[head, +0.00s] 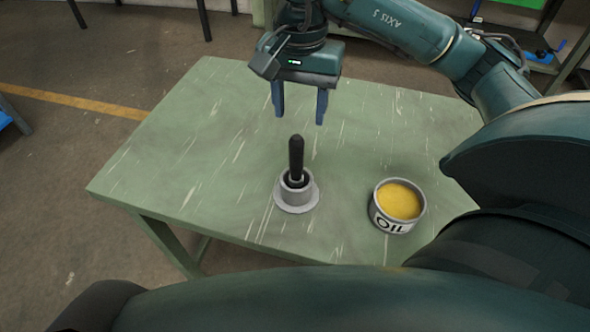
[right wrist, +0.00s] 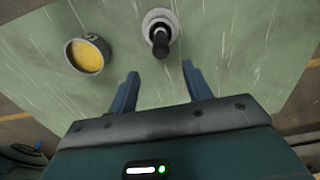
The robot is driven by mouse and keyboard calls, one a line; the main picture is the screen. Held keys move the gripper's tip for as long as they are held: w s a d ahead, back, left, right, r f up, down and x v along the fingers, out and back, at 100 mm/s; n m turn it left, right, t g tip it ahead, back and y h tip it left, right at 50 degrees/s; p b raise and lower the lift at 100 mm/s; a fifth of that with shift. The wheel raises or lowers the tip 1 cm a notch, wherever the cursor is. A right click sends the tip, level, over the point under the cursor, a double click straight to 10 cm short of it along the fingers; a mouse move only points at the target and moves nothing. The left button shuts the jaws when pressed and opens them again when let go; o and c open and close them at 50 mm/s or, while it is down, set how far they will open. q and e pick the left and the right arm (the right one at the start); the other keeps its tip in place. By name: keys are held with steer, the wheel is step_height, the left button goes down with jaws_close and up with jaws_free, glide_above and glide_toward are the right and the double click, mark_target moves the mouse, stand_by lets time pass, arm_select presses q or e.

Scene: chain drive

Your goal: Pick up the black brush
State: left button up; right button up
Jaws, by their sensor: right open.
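The black brush (head: 297,155) stands upright, its handle up and its lower end hidden inside a grey flanged holder (head: 296,195) on the green table. My right gripper (head: 299,112) is open and empty, fingers pointing down, above the table and beyond the brush in the head view. In the right wrist view the brush (right wrist: 160,42) shows past the fingertips, apart from them, and my right gripper (right wrist: 160,75) has its two blue fingers spread. My left gripper is not in view.
A round tin labelled OIL (head: 397,206), filled with yellow stuff, stands on the green table (head: 200,150) to the right of the holder. The tabletop left of the holder is clear. A shelf with blue and green items is at the upper right.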

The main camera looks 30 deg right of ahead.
mark_target(297, 152)
step_height(297, 152, down, 5)
steer(key=shift+r, duration=0.1)
steer(key=shift+s+a+f+p, duration=0.1)
steer(key=shift+a+f+p, duration=0.15)
steer(key=shift+f, duration=1.15)
steer(key=shift+a+f+p, duration=0.1)
steer(key=shift+f+p, duration=0.2)
steer(key=shift+f, duration=1.05)
steer(key=shift+c, duration=0.4)
steer(key=c, duration=1)
